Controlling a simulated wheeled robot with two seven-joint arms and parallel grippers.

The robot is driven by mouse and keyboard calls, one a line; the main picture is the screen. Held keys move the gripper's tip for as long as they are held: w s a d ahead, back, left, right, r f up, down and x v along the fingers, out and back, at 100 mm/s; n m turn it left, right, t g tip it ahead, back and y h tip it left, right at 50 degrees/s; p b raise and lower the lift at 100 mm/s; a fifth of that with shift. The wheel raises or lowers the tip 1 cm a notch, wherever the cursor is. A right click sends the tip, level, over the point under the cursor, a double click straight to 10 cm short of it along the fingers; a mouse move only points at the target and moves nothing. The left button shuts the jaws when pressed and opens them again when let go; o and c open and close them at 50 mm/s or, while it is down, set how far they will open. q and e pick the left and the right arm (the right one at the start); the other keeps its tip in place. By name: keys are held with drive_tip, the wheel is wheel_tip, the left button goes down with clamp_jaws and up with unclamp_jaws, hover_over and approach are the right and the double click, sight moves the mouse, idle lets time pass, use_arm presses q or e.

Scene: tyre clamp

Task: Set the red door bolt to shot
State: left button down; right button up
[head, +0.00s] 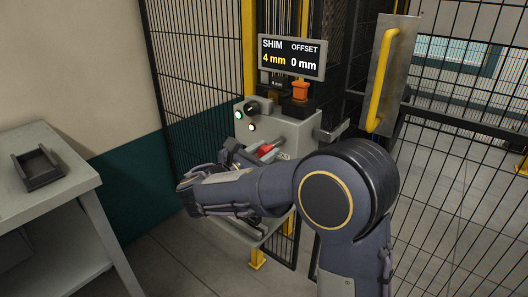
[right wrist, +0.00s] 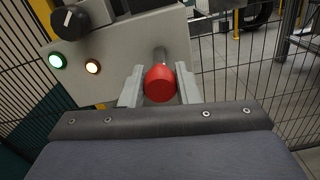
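The red door bolt shows as a round red knob (right wrist: 160,84) on a short metal stem in the right wrist view. In the head view the red knob (head: 266,150) is small and partly covered by my right gripper. My right gripper (right wrist: 160,90) has one grey finger on each side of the knob, with no clear gap on either side, so it looks shut on it. The stem runs away from me beside the grey control box. The bolt's far end is hidden. My left gripper is in neither view.
A display (head: 291,57) above reads SHIM 4 mm, OFFSET 0 mm. A mesh door with a yellow handle (head: 384,80) stands right. A table with a dark tray (head: 42,181) is left.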

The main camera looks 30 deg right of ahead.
sight(274, 142)
clamp_jaws()
drive_tip(key=shift+w+d+r, duration=0.1)
drive_tip(key=shift+d, duration=0.15)
drive_tip(key=p+x, duration=0.1)
drive_tip(key=x, duration=0.2)
drive_tip(key=shift+w+d+p, duration=0.15)
drive_tip(key=shift+d+p, duration=0.2)
drive_tip(key=shift+o, duration=1.8)
unclamp_jaws()
drive_tip(key=o, duration=0.4)
drive_tip(key=shift+d, duration=0.1)
drive_tip(key=shift+o, duration=0.2)
